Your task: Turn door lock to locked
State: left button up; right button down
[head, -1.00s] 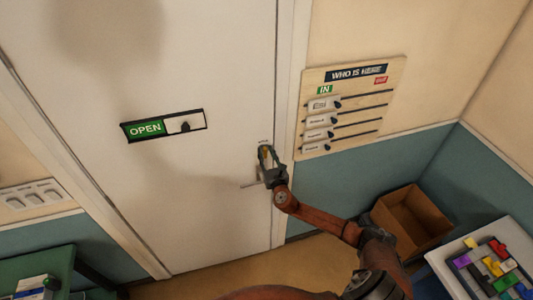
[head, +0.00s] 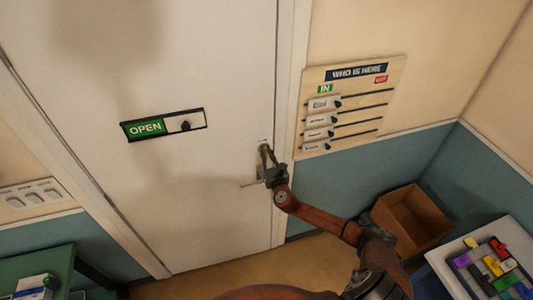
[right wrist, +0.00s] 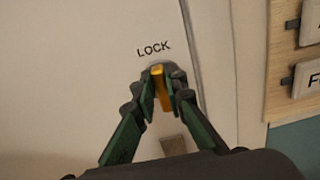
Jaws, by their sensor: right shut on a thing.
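The door lock shows in the right wrist view as a yellow thumb-turn (right wrist: 161,88) on the white door, under the word LOCK. The turn stands close to upright, tilted slightly. My right gripper (right wrist: 161,94) is shut on it, with one finger on each side. In the head view my right gripper (head: 266,156) is at the lock, near the door's right edge, and hides most of it. The door (head: 200,60) is closed. My left gripper is not in view.
A door handle (head: 250,184) is just below the lock. An OPEN slider sign (head: 146,129) is on the door. A wooden WHO IS HERE board (head: 397,75) hangs close to the right. A cardboard box (head: 412,216) and a tray of coloured bricks stand lower right.

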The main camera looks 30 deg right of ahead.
jog(key=shift+s+d+f+m+b, duration=0.1)
jog(key=shift+d+f+m+b, duration=0.2)
jog(key=shift+m+b, duration=2.1)
jog(key=shift+d+f+m+b, duration=0.3)
jog(key=shift+m+b, duration=0.9)
jog(key=shift+m, duration=2.25)
jog(key=shift+s+d+f+m+b, duration=0.15)
jog(key=shift+f+m+b, duration=0.2)
jog(key=shift+m+b, duration=2.05)
jog(key=shift+w+m+p, duration=0.1)
jog(key=shift+m+p, duration=0.5)
jog(key=shift+m, duration=0.15)
jog(key=shift+f, duration=0.1)
jog(key=c, duration=2.3)
grip_release()
jog(key=o, duration=0.3)
jog(key=shift+r, duration=0.2)
jog(key=shift+o, duration=0.2)
